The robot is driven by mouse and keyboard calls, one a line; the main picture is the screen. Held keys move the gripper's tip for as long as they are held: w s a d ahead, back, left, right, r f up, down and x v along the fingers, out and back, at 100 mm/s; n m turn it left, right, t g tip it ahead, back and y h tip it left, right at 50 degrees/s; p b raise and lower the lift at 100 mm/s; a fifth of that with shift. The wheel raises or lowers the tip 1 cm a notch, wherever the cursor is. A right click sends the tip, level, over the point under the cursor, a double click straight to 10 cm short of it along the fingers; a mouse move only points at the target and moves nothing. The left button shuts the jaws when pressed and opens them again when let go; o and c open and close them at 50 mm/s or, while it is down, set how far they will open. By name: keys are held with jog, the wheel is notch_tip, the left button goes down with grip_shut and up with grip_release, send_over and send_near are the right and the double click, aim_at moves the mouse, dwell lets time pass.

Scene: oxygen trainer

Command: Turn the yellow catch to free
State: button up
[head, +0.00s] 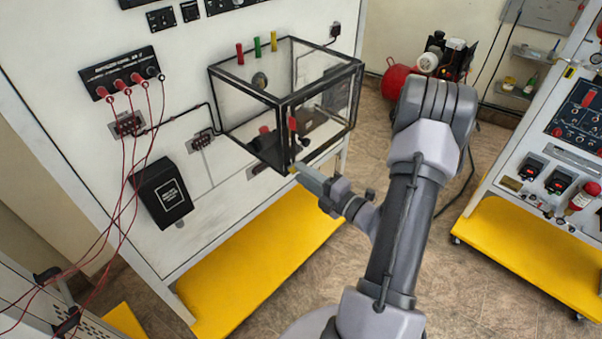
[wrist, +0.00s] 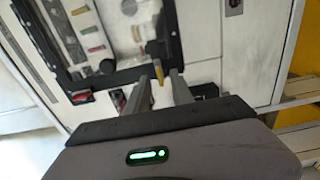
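My gripper (wrist: 159,80) is open, with a gap showing on each side of the catch. In the head view my gripper (head: 300,172) is right at the catch and hides part of that corner. I cannot tell if a finger touches the catch.
The box is mounted on a white panel (head: 190,90) with a yellow base (head: 255,265). Red cables (head: 125,170) hang at the left. A second panel (head: 560,150) stands at the right, with open floor (head: 500,290) between. A red compressor (head: 400,78) is behind.

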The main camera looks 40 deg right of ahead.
jog(key=shift+w, duration=0.6)
jog(key=shift+c, duration=0.5)
grip_shut()
